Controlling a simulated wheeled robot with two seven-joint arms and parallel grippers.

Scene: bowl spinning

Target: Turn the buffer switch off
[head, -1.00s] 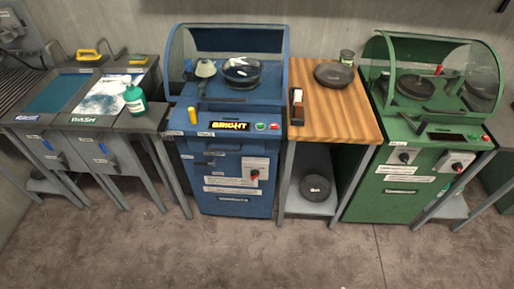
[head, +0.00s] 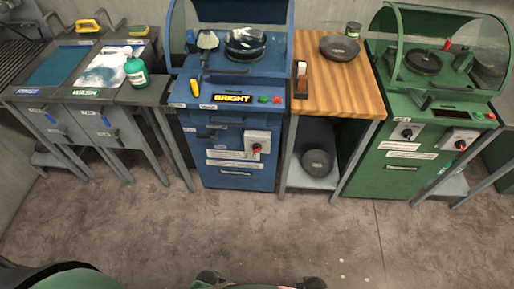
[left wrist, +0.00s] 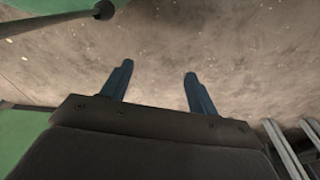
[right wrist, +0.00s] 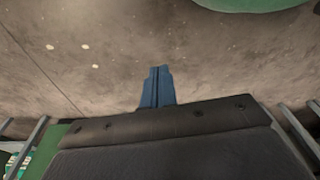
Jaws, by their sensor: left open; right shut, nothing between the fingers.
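The blue machine (head: 230,165) has a grey switch box with a red knob (head: 256,147) on its front and a lit yellow "BRIGHT" display (head: 231,98). The green machine (head: 385,178) has two grey switch boxes: one with a dark knob (head: 406,132), one with a red-tipped knob (head: 459,143). Labels are too small to read, so I cannot tell which switch is the buffer's. My left gripper (left wrist: 158,72) is open and empty above bare floor. My right gripper (right wrist: 157,70) is shut and empty, also above floor. Both are away from the machines.
A dark bowl (head: 246,43) sits under the blue machine's hood. A wooden table (head: 335,85) with another bowl (head: 340,48) stands between the machines. The floor (head: 270,235) in front is clear.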

